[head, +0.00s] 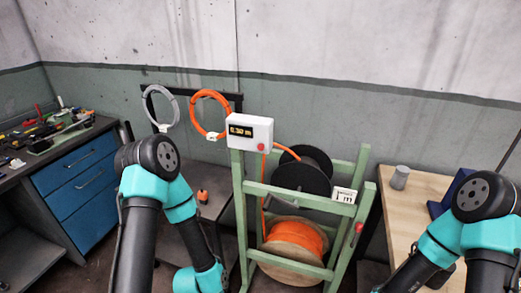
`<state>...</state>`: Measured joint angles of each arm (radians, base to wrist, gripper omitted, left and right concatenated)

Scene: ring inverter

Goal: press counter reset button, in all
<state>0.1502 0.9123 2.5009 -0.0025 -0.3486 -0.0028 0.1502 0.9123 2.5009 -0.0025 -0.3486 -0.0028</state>
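The white counter box (250,132) sits on top of the left post of the green reel rack. Its small dark display (240,130) shows lit yellow characters, too small to read surely. A round red button (261,147) is at the lower right of the box's front face. Nothing covers or touches the button. My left arm bends in front of the bench, left of the rack, and runs out at the bottom edge. My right arm does the same at the right. Both grippers are out of view.
The green rack (300,190) holds a black reel (305,165) above an orange cable reel (295,243). Grey (160,105) and orange (209,112) coils hang behind. A tool-covered workbench (60,150) stands left, a wooden table (415,190) right. Space before the box looks clear.

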